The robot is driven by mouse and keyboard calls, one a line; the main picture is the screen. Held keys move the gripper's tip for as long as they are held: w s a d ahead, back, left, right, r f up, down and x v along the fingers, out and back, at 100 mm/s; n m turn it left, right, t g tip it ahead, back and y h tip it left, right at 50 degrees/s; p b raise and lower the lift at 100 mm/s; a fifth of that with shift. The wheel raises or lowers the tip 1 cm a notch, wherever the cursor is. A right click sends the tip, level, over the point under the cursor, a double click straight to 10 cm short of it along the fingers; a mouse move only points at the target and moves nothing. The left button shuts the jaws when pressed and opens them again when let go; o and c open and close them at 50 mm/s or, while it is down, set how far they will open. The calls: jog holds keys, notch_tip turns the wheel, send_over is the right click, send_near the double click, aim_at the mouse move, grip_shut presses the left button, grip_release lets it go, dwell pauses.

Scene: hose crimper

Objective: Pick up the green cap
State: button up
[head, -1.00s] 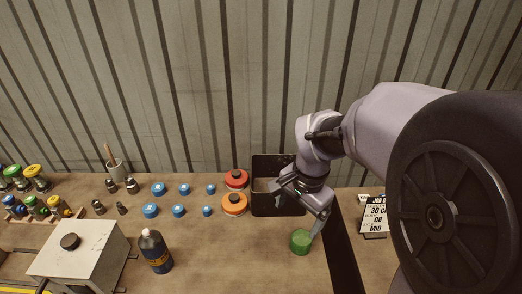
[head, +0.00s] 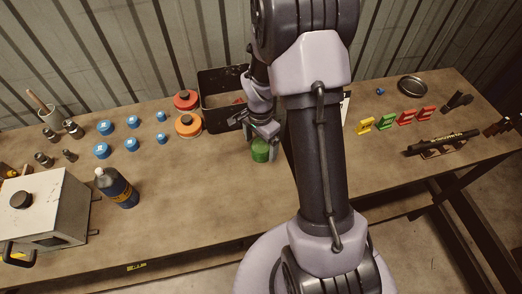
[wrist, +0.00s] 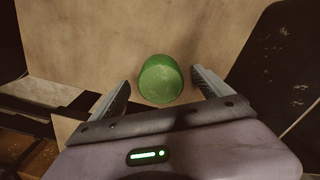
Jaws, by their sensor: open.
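In the wrist view the cap (wrist: 160,79) is a round green cylinder on the bare tabletop, lying ahead of and between the fingers. My gripper (head: 264,136) is over the cap in the head view. In the wrist view my gripper (wrist: 161,88) is open, with a finger on each side of the cap and a gap on both sides. The cap's far side is hidden in the head view.
Orange (head: 188,125) and red (head: 185,99) round pieces and several blue caps (head: 103,150) lie to the left. A dark bottle (head: 117,188) and a white box machine (head: 45,207) stand front left. The table front is clear.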

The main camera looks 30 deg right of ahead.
jog(key=shift+f, duration=0.5)
jog(key=shift+r, duration=0.1)
jog(key=c, duration=1.4)
